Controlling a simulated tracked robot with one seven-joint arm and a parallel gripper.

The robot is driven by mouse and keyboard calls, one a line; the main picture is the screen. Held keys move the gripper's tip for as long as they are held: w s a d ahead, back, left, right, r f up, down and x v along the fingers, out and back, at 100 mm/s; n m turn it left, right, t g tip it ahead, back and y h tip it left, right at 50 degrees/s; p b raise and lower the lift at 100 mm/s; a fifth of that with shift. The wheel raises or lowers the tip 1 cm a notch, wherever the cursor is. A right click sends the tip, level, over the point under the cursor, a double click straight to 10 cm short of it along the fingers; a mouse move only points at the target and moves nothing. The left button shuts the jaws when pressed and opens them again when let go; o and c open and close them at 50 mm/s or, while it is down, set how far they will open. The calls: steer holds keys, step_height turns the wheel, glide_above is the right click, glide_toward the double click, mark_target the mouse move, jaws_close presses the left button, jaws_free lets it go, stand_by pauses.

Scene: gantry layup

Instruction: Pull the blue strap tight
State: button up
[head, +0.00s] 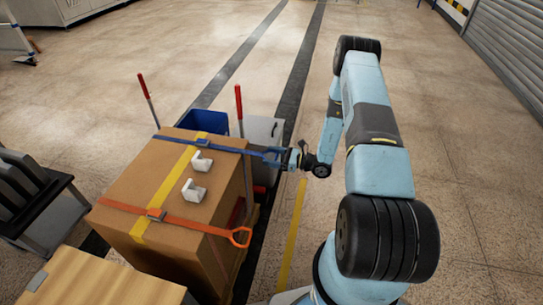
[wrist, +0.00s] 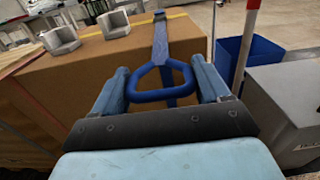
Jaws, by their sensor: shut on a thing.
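The blue strap (head: 222,147) runs across the top of a large cardboard box (head: 140,190) and over its right edge. Its blue loop handle (wrist: 163,96) sits between the two fingers of my gripper (wrist: 160,68) in the wrist view. My gripper (head: 284,157) is shut on this handle, just right of the box in the head view. The strap (wrist: 160,38) looks straight between the box and the handle. A buckle (head: 202,139) sits on the strap where it crosses the yellow tape. The far end of the strap's grip is partly hidden by the fingers.
An orange strap (head: 190,223) with an orange handle (head: 241,237) crosses the box nearer the front. Two pale corner pieces (head: 201,162) (head: 194,190) lie on top. The floor at right is open.

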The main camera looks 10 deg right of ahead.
steer(key=shift+s+d+f, duration=0.1)
steer(key=shift+s, duration=0.05)
steer(key=o, duration=1.1)
steer(key=shift+o, duration=0.8)
steer(key=shift+w, duration=0.2)
steer(key=v, duration=1.4)
steer(key=shift+w, duration=0.1)
